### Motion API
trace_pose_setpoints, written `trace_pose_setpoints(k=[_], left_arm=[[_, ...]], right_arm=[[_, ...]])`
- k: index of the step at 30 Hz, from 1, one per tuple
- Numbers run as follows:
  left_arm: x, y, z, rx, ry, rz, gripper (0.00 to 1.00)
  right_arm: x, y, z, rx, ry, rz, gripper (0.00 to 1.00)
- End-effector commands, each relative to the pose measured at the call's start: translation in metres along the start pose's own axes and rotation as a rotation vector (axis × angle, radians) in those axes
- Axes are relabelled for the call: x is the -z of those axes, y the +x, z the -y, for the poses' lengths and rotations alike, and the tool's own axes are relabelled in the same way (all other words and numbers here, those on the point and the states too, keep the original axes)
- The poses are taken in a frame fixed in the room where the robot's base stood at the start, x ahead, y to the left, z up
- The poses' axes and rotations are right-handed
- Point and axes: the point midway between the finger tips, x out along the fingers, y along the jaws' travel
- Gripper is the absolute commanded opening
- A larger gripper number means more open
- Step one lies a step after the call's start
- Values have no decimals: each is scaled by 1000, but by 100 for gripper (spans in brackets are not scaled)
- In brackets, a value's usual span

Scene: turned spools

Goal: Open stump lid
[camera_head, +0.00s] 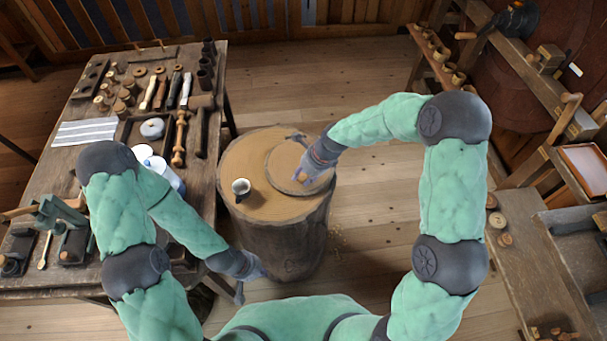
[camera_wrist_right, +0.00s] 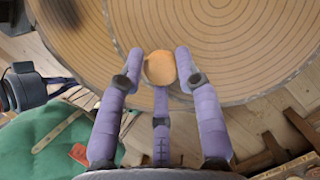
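A thick wooden stump (camera_head: 245,205) stands in the middle of the head view. Its round, ringed lid (camera_head: 283,160) lies flat on the right part of the top. The lid (camera_wrist_right: 245,60) fills much of the right wrist view, with a small orange-topped knob (camera_wrist_right: 160,68) near its close edge. My right gripper (camera_head: 308,170) is over the lid's right side. In the right wrist view its three fingers (camera_wrist_right: 159,70) close around the knob with no clear gap. My left gripper (camera_head: 246,280) hangs in front of the stump, low and empty; its finger opening is unclear.
A cluttered workbench (camera_head: 215,130) with tools is close on the left. Shelves and another bench (camera_head: 560,270) are at the right. Open floor (camera_head: 375,215) lies right of the stump.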

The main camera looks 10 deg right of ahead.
Motion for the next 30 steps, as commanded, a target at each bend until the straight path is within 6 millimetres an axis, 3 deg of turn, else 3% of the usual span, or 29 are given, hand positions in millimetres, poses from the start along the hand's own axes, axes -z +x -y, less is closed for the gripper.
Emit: trace_pose_setpoints(k=[11,30], left_arm=[[-1,-15,-5,0,0,0,0],[-4,-94,-34,0,0,0,0]], right_arm=[[-7,-11,4,-26,11,-11,0],[-42,-63,33,-295,124,-131,0]])
